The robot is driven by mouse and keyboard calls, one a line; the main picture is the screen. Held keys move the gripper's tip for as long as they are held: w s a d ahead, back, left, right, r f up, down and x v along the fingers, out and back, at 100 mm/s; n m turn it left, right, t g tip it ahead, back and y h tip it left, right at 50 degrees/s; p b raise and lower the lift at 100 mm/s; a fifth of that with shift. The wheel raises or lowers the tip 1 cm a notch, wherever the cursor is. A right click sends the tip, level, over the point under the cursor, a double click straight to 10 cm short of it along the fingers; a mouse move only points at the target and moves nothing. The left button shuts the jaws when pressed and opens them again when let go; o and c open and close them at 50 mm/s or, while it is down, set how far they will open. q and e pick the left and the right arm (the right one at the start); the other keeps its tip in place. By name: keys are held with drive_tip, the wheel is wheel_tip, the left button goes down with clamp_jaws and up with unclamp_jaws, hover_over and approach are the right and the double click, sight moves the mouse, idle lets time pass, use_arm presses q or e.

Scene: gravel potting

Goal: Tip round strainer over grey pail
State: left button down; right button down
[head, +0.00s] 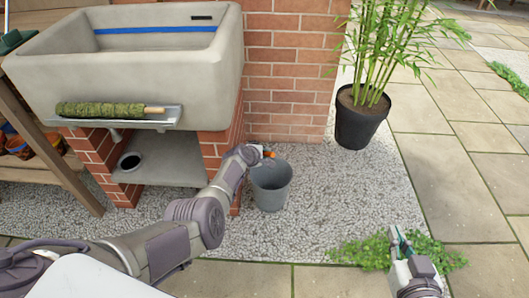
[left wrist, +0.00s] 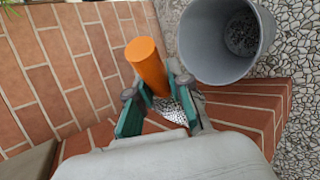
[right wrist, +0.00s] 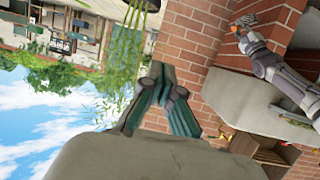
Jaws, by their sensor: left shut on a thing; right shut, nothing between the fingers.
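My left gripper (head: 256,153) is shut on the orange handle (left wrist: 147,66) of the round strainer, above the grey pail's rim at its left. In the left wrist view, part of the strainer's speckled bowl (left wrist: 172,108) shows between the fingers; the rest is hidden. The strainer (right wrist: 247,20) also shows small in the right wrist view; its exact tilt is hard to tell. The grey pail (head: 271,187) stands upright on the gravel by the brick pier. Some gravel (left wrist: 243,34) shows inside it. My right gripper (head: 397,240) is shut and empty, well away from the pail.
A stone sink (head: 130,65) on brick piers stands at the left, with a mossy roller (head: 100,110) on its front ledge. A potted bamboo (head: 360,122) stands right of the pail. Low green plants (head: 365,252) grow near my right gripper. Gravel around the pail is clear.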

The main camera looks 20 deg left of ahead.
use_arm(q)
drive_tip(key=shift+r+y+p, duration=0.3)
drive_tip(key=shift+p, duration=0.35)
drive_tip(key=shift+r+m+g+y+p, duration=0.2)
drive_tip(key=shift+m+g+y+p, duration=0.25)
drive_tip(key=shift+p, duration=0.2)
drive_tip(key=shift+r+m+g+y, duration=0.15)
drive_tip(key=shift+m+g+y, duration=0.1)
drive_tip(key=shift+y, duration=0.2)
use_arm(e)
drive_tip(key=s+d+f+g+h, duration=0.2)
drive_tip(key=s+d+f+g, duration=0.1)
drive_tip(key=s+f+g, duration=0.4)
drive_tip(key=shift+s+d+f, duration=0.35)
drive_tip(key=shift+s+f, duration=0.3)
drive_tip(key=shift+s, duration=0.5)
use_arm(q)
drive_tip(key=shift+w, duration=0.1)
use_arm(e)
drive_tip(key=shift+w, duration=0.1)
